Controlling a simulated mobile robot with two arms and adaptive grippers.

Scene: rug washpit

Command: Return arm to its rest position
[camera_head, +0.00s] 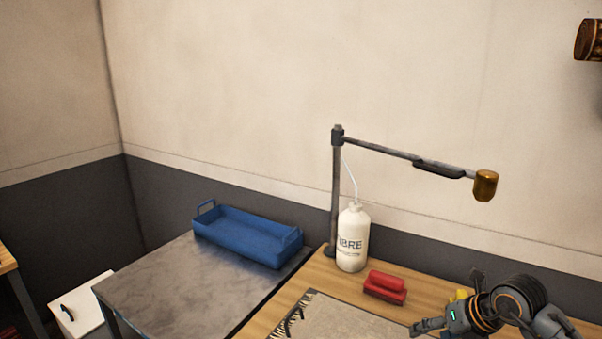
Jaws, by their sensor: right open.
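A swing arm (395,151) on an upright grey post (336,195) reaches out to the right over the wooden table. It has a dark grip along it and a brass-coloured head (486,185) at its end. My right gripper (446,303) is at the lower right, low over the table, below the brass head and apart from it. Its fingers are spread and I see nothing held. A small yellow thing (461,295) shows beside the gripper, partly hidden by it. My left gripper is not in view.
A white bottle (352,238) stands by the post, with a red brush (385,287) to its right. A grey rug (340,321) with a dark fringe lies on the wooden table (283,311). A blue tray (240,237) sits on the grey table (175,285).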

